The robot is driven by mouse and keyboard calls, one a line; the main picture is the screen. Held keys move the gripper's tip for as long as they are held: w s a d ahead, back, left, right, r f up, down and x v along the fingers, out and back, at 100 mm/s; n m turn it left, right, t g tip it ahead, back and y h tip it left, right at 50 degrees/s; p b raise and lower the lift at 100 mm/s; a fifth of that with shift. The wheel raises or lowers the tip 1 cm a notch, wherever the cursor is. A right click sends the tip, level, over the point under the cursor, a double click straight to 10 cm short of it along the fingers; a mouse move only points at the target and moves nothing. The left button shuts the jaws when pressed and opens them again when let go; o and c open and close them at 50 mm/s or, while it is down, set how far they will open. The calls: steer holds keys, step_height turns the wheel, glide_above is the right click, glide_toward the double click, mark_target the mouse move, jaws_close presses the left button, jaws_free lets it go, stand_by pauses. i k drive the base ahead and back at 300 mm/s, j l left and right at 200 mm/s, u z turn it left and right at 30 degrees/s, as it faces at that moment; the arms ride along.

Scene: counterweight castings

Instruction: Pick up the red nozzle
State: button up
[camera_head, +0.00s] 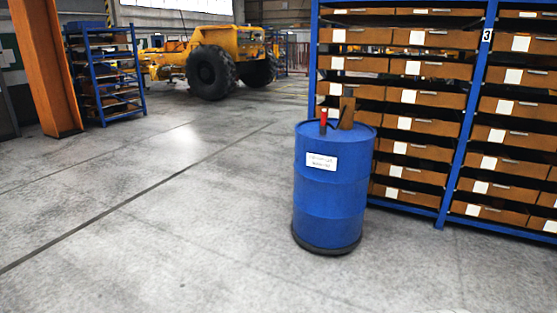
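A small red object (323,117), which looks like the red nozzle, stands upright on top of a blue drum (328,205). It is near the left part of the drum's lid. A brown block-like object (347,113) stands on the lid just to its right. Something thin and dark lies or leans between the two; it is too small to make out. The drum stands upright on a dark base on the floor and carries a white label. My gripper is not in view.
A blue shelving rack (457,150) full of brown boxes stands right behind the drum and to its right. A smaller blue rack (103,75), an orange column (45,65) and a yellow wheeled machine (205,60) are farther back. The grey floor (150,230) left of the drum is clear.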

mark_target(324, 115)
steer(key=i, duration=1.6)
steer(key=i+z, duration=0.1)
steer(key=i, duration=0.7)
steer(key=i+j+z, duration=0.1)
steer(key=i, duration=0.7)
steer(key=i+j+z, duration=0.4)
steer(key=i, duration=0.25)
steer(key=i+j+z, duration=0.35)
steer(key=i, duration=0.25)
